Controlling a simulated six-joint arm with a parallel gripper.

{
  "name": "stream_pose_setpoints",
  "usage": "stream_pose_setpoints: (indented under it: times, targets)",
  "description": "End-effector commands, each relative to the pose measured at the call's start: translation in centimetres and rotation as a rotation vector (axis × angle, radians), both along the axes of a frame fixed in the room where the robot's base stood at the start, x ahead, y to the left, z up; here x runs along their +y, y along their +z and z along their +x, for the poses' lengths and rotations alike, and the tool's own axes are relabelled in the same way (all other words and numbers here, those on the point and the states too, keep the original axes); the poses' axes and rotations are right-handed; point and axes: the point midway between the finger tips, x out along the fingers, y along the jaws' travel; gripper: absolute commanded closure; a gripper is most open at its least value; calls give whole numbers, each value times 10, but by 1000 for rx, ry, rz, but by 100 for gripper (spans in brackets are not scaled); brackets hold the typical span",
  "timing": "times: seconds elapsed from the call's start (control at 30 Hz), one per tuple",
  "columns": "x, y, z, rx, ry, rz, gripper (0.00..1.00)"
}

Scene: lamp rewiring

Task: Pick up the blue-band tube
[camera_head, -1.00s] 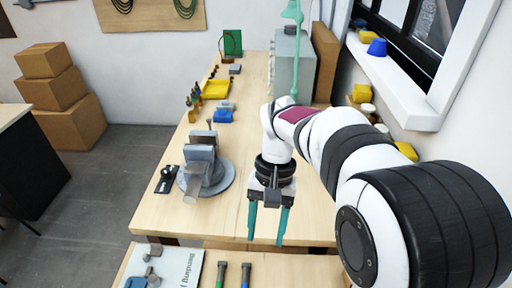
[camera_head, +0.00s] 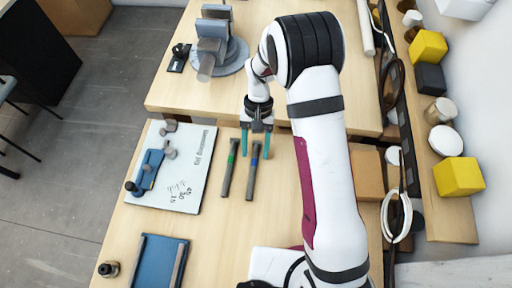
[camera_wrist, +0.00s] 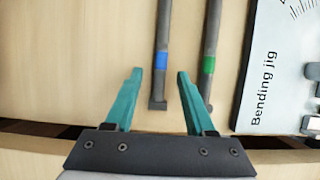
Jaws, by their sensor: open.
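The blue-band tube (camera_head: 252,172) is a dark grey tube with a blue ring, lying on the near bench beside a similar green-band tube (camera_head: 229,170) to its left. My gripper (camera_head: 257,152) has teal fingers, is open and empty, and is over the end of the blue-band tube in the head view. In the wrist view the blue-band tube (camera_wrist: 163,60) points at the gap between the open fingers (camera_wrist: 158,72), with its near end between them. The green-band tube (camera_wrist: 208,65) passes by the fingertip on the right. I cannot tell the height of the fingers above the bench.
The bending jig board (camera_head: 190,190) lies left of the tubes; its edge also shows in the wrist view (camera_wrist: 262,75). A blue tray (camera_head: 150,262) lies at the near left. A vise (camera_head: 213,45) stands on the far bench. Bare wood surrounds the tubes' near ends.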

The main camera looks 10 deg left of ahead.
Motion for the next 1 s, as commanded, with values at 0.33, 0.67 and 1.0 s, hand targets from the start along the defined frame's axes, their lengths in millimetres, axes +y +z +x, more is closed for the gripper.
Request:
stream_pose_setpoints:
  times: [0.33, 0.67, 1.0]
  targets:
    - [0, -8, -3, -2, -1, 0, 56]
    - [0, -8, -3, -1, -1, 0, 100]
    - [0, -8, -3, -2, -1, 0, 100]
